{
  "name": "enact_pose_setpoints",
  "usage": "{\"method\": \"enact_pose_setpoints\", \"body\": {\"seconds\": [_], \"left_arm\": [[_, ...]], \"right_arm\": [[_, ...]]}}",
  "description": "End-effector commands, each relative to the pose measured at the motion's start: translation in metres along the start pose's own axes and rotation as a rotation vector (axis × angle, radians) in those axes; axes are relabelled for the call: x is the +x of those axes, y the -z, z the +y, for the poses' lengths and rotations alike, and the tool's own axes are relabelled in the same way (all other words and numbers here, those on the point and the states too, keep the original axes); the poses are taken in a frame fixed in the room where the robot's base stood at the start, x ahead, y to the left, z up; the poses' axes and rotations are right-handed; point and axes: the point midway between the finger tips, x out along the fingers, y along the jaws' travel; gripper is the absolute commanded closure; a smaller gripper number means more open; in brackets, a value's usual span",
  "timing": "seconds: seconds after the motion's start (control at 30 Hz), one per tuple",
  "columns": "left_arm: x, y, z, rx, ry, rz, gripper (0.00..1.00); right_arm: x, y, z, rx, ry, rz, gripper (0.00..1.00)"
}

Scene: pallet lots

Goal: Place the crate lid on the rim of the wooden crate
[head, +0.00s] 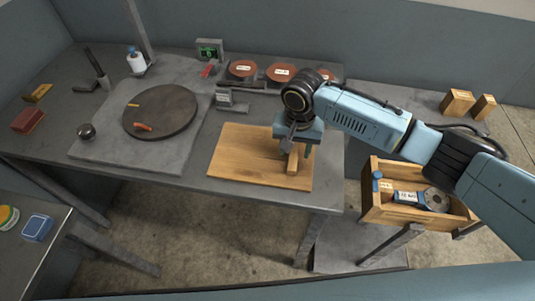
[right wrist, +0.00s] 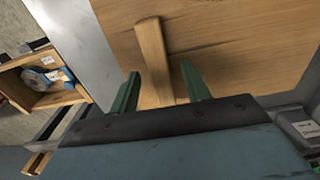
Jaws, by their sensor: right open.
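The crate lid (head: 237,155) is a flat, light wooden board lying on the grey table, with a raised wooden bar handle (head: 293,160) on it. The lid and its handle (right wrist: 153,50) also show in the right wrist view. My right gripper (head: 295,148) is over the handle, pointing down. In the right wrist view its green fingers (right wrist: 162,84) are open, one on each side of the handle, with gaps visible. The wooden crate (head: 411,219) stands open at the right, beside the table, with a labelled blue item and a grey disc inside. My left gripper is not in view.
A round dark plate (head: 160,112) lies on a grey slab left of the lid. Reddish discs (head: 281,72) and a small display (head: 209,50) stand at the back. Wooden blocks (head: 457,102) are beyond the crate. My right arm passes above the crate's right side.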

Motion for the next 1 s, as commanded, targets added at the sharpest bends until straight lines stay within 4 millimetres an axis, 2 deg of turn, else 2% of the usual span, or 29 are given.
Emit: {"method": "enact_pose_setpoints", "body": {"seconds": [0.2,0.57,0.87,1.0], "left_arm": [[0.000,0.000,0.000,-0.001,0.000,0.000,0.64],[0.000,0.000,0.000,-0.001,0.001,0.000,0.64],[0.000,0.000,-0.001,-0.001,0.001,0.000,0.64],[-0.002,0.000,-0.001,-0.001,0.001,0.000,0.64]], "right_arm": [[0.001,0.000,0.000,-0.001,0.001,0.000,0.53],[0.000,0.000,0.000,0.000,0.001,0.000,1.00],[-0.001,0.001,-0.001,0.000,0.003,0.002,1.00],[-0.012,0.001,-0.001,0.001,0.005,0.003,1.00]]}}
